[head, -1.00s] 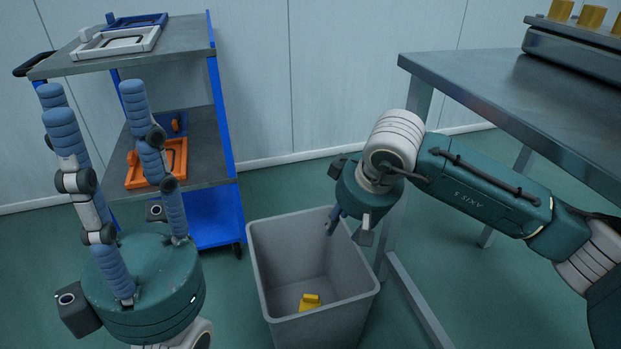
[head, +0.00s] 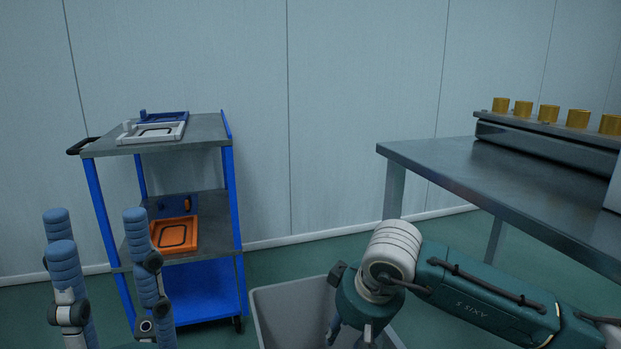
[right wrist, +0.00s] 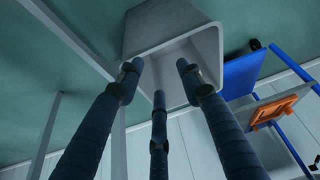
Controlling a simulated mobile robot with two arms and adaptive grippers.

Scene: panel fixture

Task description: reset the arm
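My left gripper (head: 96,222) is at the lower left of the head view, its blue segmented fingers pointing up. The fingers are spread with nothing between them. My right gripper (head: 352,338) hangs from my right arm over the grey bin, its fingers cut off by the lower edge. In the right wrist view, the right gripper (right wrist: 158,74) has its three fingers apart and empty, with the bin (right wrist: 165,20) beyond the tips. In the head view only the upper part of the bin (head: 283,312) shows, and its inside is mostly hidden.
A blue cart (head: 230,190) at left carries white (head: 150,133) and blue (head: 165,116) trays on top and an orange tray (head: 175,235) below. A metal table (head: 440,168) at right holds a rack (head: 540,132) with several yellow cylinders. Bare wall lies behind.

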